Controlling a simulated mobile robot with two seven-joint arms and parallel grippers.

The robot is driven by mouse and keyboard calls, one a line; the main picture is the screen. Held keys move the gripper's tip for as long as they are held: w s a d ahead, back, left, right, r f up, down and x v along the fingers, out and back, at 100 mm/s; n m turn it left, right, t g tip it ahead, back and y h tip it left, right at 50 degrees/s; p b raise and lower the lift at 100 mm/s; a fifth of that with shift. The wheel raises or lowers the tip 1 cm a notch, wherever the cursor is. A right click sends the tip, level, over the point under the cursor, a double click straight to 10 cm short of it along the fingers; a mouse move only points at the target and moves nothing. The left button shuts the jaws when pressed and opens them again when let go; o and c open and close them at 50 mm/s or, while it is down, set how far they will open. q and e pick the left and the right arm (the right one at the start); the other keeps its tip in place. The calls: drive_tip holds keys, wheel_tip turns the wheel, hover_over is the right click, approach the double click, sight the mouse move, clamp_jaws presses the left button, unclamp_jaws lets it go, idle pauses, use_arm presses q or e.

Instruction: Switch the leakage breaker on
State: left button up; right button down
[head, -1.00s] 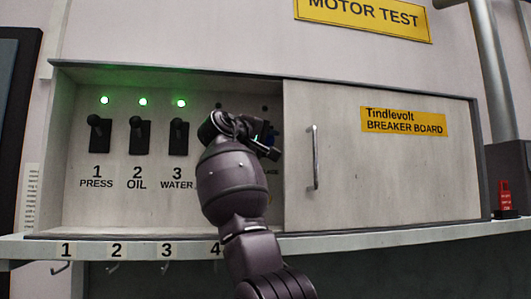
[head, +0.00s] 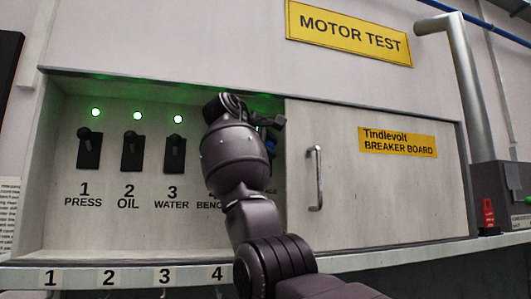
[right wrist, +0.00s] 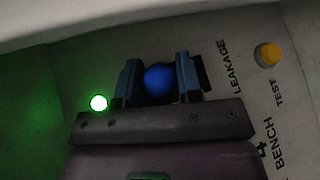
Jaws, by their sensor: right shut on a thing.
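The leakage breaker's round blue knob (right wrist: 160,79) shows in the right wrist view beside the LEAKAGE label (right wrist: 229,66). My right gripper (right wrist: 158,62) is shut on the knob, with one finger on each side. A green lamp (right wrist: 98,103) glows close to the left finger. In the head view my right gripper (head: 268,122) reaches into the open part of the breaker board (head: 100,230), near its top. My right wrist hides most of the leakage breaker and the fourth breaker there. My left gripper is not in view.
Breakers 1 (head: 89,150), 2 (head: 132,152) and 3 (head: 175,155) have lit green lamps. A yellow test button (right wrist: 267,54) lies to the right of the gripper. A sliding door (head: 380,195) with a handle (head: 316,178) covers the right half.

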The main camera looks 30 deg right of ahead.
idle(0.3)
drive_tip(key=c, duration=1.1)
unclamp_jaws()
drive_tip(key=shift+d, duration=0.1)
drive_tip(key=b+v, duration=0.1)
drive_tip(key=v, duration=1)
drive_tip(key=shift+w, duration=0.1)
drive_tip(key=shift+d, duration=0.1)
